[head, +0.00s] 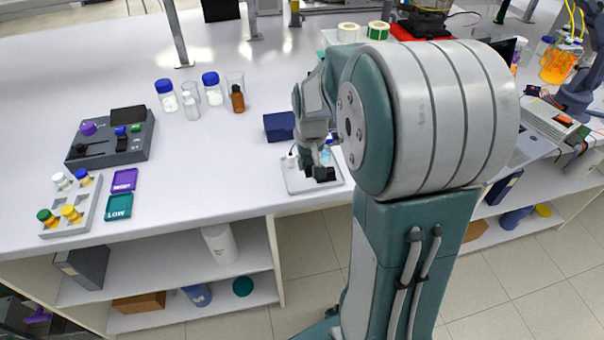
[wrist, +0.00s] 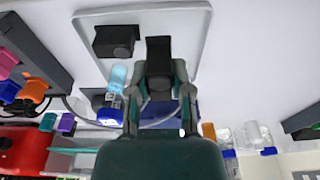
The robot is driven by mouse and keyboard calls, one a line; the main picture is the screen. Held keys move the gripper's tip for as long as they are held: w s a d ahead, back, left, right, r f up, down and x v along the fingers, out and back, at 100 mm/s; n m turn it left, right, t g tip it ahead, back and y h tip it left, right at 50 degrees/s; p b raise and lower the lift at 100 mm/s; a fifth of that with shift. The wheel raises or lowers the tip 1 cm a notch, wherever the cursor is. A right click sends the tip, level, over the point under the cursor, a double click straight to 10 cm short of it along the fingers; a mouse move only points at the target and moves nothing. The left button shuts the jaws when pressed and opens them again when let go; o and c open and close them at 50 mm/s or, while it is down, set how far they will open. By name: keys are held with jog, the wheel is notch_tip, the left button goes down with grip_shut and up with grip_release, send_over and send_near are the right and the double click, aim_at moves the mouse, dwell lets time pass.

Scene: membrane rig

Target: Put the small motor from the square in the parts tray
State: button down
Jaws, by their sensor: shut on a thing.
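My gripper (wrist: 158,95) is shut on a small black motor (wrist: 158,65), which sits between the two fingers in the wrist view. In the head view my gripper (head: 312,160) is over the shallow white tray (head: 296,184) at the bench's front edge. The tray (wrist: 192,20) fills the top middle of the wrist view. A second black block (wrist: 115,40) with a rounded part lies in the tray beside the held motor. I cannot tell whether the held motor touches the tray floor. The purple square (head: 124,180) and the teal square marked LOW (head: 118,207) carry no motor.
A pale blue tube (wrist: 117,82) is close beside the gripper in the wrist view. A dark blue box (head: 279,126) stands behind the tray. A grey control box (head: 112,137), a vial rack (head: 70,206) and several bottles (head: 190,100) stand left. The bench between is clear.

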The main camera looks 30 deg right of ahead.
aim_at(302, 181)
jog(key=shift+w+a+f, duration=0.3)
jog(key=shift+f, duration=0.35)
jog(key=shift+w+a+f, duration=0.1)
jog(key=shift+f, duration=1.65)
jog(key=c, duration=0.5)
grip_release()
jog(key=shift+c, duration=0.2)
